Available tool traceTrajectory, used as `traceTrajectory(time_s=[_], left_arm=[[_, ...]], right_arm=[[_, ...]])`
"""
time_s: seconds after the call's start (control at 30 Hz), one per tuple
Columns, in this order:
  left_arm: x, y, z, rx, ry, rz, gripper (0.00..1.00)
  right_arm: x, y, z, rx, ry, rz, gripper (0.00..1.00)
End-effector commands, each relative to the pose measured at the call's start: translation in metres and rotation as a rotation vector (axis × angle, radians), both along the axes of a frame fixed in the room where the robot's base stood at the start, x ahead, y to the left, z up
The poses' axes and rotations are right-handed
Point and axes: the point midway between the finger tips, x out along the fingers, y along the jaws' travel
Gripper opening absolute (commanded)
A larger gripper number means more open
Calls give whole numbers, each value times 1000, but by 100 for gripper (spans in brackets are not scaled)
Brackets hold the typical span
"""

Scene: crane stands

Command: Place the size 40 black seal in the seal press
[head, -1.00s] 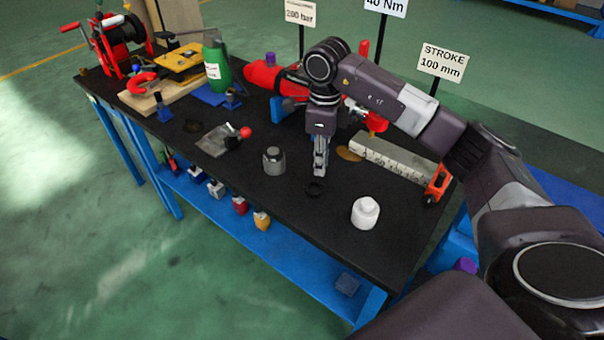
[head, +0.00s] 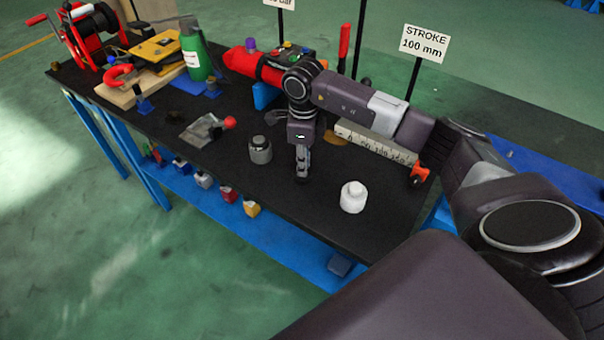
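My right gripper (head: 302,176) points straight down at the black bench top, between a grey metal cylinder (head: 260,150) and a white capped pot (head: 353,197). Its fingertips are at or just above the place where the small black ring, the seal, lay. The ring now blends into the dark fingertips and bench, so I cannot tell whether they grip it. I cannot tell for sure which thing is the seal press; a flat metal plate (head: 200,128) with a red knob (head: 230,122) lies left of the cylinder. My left gripper is not in view.
A long scale block (head: 375,145) lies behind my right gripper, under my arm. A red tool (head: 255,65), a green bottle (head: 196,55) and a red reel (head: 85,38) stand farther back. The bench front left of the white pot is clear.

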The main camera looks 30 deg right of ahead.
Motion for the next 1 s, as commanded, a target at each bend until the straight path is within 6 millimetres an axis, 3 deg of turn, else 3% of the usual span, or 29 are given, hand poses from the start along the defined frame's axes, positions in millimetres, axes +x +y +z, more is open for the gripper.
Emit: traceTrajectory(time_s=[0.2, 0.67, 0.87, 1.0], left_arm=[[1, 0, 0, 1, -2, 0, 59], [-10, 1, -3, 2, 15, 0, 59], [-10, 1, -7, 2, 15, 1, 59], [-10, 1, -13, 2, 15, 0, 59]], right_arm=[[0, 0, 0, 0, 0, 0, 0], [1, 0, 8, 1, -2, -1, 0], [2, 0, 38, 0, -6, 0, 0], [2, 0, 75, 0, -8, -1, 0]])
